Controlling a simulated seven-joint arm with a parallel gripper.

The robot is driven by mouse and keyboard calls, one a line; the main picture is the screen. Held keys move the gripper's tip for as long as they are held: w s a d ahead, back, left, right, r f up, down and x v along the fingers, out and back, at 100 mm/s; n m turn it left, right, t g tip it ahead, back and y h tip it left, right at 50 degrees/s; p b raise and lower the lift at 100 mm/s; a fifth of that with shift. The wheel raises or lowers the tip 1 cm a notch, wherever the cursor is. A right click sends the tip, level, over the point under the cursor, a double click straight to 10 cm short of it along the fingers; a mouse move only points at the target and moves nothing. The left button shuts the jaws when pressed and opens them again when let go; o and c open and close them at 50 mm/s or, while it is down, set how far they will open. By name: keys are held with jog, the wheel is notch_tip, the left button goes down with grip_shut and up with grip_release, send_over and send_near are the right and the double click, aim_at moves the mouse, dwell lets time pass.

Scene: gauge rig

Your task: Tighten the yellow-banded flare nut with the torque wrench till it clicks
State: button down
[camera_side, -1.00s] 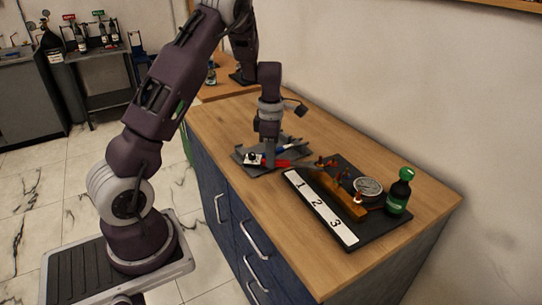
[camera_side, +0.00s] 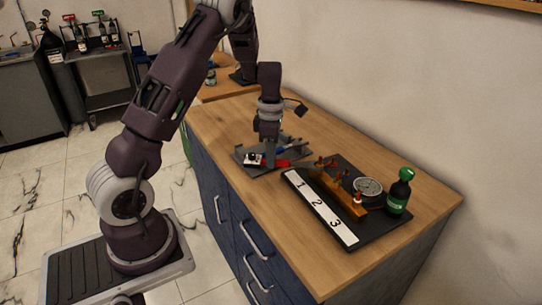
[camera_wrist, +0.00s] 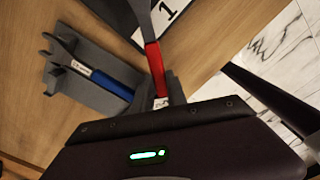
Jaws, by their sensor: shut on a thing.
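My gripper (camera_side: 267,160) is low over the grey tool holder (camera_side: 243,157) and shut on a red-handled wrench (camera_side: 283,163). A blue-handled wrench (camera_wrist: 98,76) lies in the holder, apart from my gripper. The brass manifold bar (camera_side: 346,202) with several copper-coloured fittings stands on the dark rig board (camera_side: 375,232). I cannot make out the yellow band on any nut.
A white strip numbered 1, 2, 3 (camera_side: 319,207) lies along the board's near side. A round gauge (camera_side: 368,187) and a dark bottle with a green cap (camera_side: 400,192) stand at the right. The wooden bench top (camera_side: 265,205) is clear in front; a wall runs behind.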

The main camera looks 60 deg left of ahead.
dwell(0.3)
jog(key=shift+w+a+m, duration=1.1)
jog(key=shift+w+m, duration=0.05)
jog(key=shift+m, duration=0.15)
jog(key=shift+w+a+m, duration=0.6)
jog(key=shift+m, duration=0.1)
dwell(0.5)
jog(key=shift+w+a+m, duration=0.35)
jog(key=shift+w+m, duration=0.25)
jog(key=shift+w, duration=0.05)
jog(key=shift+w+a+m, duration=0.35)
jog(key=shift+w+m, duration=0.25)
dwell(0.7)
jog(key=shift+s+d+n, duration=0.6)
jog(key=shift+s+n, duration=0.2)
jog(key=shift+s, duration=0.1)
jog(key=shift+s+a, duration=0.1)
dwell(0.3)
